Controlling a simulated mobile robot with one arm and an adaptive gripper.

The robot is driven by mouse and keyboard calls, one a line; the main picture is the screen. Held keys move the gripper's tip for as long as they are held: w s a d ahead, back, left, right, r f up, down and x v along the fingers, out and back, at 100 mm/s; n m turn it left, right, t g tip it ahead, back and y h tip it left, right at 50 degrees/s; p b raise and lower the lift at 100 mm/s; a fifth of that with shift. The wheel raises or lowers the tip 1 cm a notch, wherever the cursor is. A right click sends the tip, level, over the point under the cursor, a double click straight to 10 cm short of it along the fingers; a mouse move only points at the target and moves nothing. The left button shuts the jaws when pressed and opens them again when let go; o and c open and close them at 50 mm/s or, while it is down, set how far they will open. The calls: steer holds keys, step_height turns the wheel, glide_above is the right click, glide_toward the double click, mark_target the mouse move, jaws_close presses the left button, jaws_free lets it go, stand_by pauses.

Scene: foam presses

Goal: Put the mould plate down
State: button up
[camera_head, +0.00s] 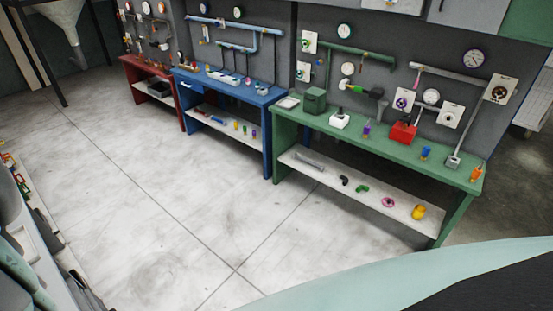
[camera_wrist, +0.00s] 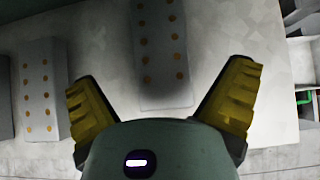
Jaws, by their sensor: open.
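A grey plate with two rows of orange dots, which looks like the mould plate (camera_wrist: 160,45), shows at the top middle of the wrist view. It lies on a pale grey surface, with a dark shadow over its near end. My gripper (camera_wrist: 162,82) is open, its two yellow-padded fingers spread wide on either side of the plate's near end. The fingers do not touch the plate, and nothing is held between them. The gripper is not visible in the head view.
Part of another grey block (camera_wrist: 5,100) shows at the left edge of the wrist view. In the head view, a green bench (camera_head: 400,137), a blue bench (camera_head: 262,100) and a red bench (camera_head: 135,66) line the wall. The concrete floor (camera_head: 140,160) before them is clear.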

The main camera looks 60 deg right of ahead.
steer(key=shift+b+v, duration=1.4)
steer(key=shift+v, duration=1.4)
